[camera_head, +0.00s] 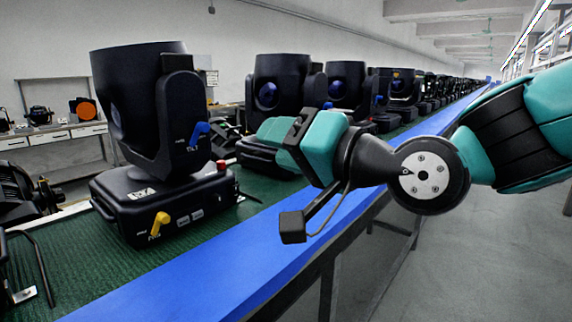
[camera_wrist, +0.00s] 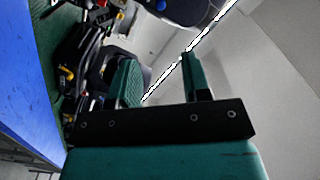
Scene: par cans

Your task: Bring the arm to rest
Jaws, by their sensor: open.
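My teal arm comes in from the right in the head view. My gripper (camera_head: 270,140) is held out to the left, in front of the row of stage lights. In the wrist view my gripper (camera_wrist: 160,80) has its two teal fingers apart, with nothing between them. The nearest black stage light (camera_head: 160,140) stands upright left of my gripper in the head view, on the green bench top. It has a blue lever, a yellow lever and a red button. From the pictures I cannot tell how far my gripper is from the lights behind it.
More black stage lights (camera_head: 338,88) stand in a long row going back along the bench. A blue strip (camera_head: 225,270) edges the bench, under my wrist. A side table (camera_head: 65,135) is at the left. Grey floor (camera_head: 455,265) is open at the right.

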